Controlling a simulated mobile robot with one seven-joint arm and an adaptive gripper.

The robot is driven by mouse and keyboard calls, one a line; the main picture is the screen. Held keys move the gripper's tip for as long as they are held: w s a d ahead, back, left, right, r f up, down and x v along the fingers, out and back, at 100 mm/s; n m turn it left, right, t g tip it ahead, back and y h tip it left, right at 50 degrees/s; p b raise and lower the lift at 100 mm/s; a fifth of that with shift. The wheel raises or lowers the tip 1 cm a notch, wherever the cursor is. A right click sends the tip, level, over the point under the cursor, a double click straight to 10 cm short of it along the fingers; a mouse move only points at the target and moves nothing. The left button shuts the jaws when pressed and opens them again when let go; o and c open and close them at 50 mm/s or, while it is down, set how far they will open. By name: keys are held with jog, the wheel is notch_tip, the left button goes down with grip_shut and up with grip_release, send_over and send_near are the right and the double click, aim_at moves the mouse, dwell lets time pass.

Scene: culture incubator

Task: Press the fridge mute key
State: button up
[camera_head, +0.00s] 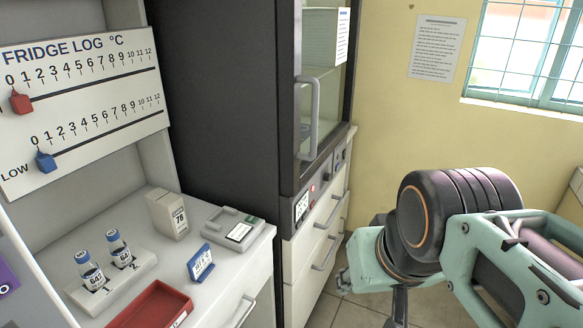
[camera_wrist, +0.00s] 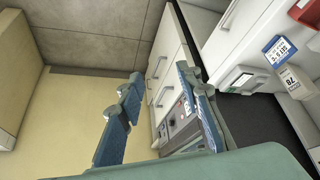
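The fridge (camera_head: 228,90) is a tall dark cabinet with a glass door and a grey handle (camera_head: 308,105). Its control panel (camera_head: 304,203) lies below the door, with a small lit display and a small red light (camera_head: 312,188). I cannot make out which key is the mute key. In the wrist view, the panel (camera_wrist: 180,115) shows partly between and behind my fingers. My gripper (camera_wrist: 160,112) is open and empty, its two blue fingers wide apart. It is clear of the panel. In the head view, its fingers are mostly hidden by my arm.
White drawers (camera_head: 322,245) with handles stand below the panel. On the left, a counter (camera_head: 205,265) holds a vial rack (camera_head: 130,277), a red tray (camera_head: 150,308), a blue-framed card (camera_head: 201,262) and a grey device (camera_head: 233,230). Open floor lies right of the fridge.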

grip_shut()
dwell(1.2)
